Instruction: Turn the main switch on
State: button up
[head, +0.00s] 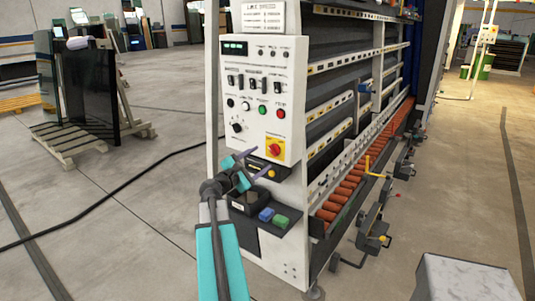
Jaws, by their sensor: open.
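The white control panel (263,85) of the washer stands at the centre of the head view. The main switch, a red rotary knob on a yellow square plate (275,149), sits at the panel's lower right. My gripper (260,162) is in front of the panel's lower part, just below and left of the switch in the picture. Its two slim purple fingers are spread apart with nothing between them. I cannot tell how far the fingertips are from the panel, and I see no contact with the switch. The knob's exact pointing direction is too small to read.
Above the switch are a green button (263,110), a red button (281,114) and a black rotary knob (237,127). A small shelf with blue and green blocks (273,217) juts out below. The orange roller conveyor (350,184) runs off right. Left floor has a black cable.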

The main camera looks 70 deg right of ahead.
aim_at(272, 152)
jog(key=shift+p+x, duration=0.7)
jog(key=shift+x, duration=2.4)
jog(key=c, duration=0.9)
jog(key=shift+a, duration=0.2)
jog(key=shift+c, duration=0.8)
jog(key=shift+d, duration=0.15)
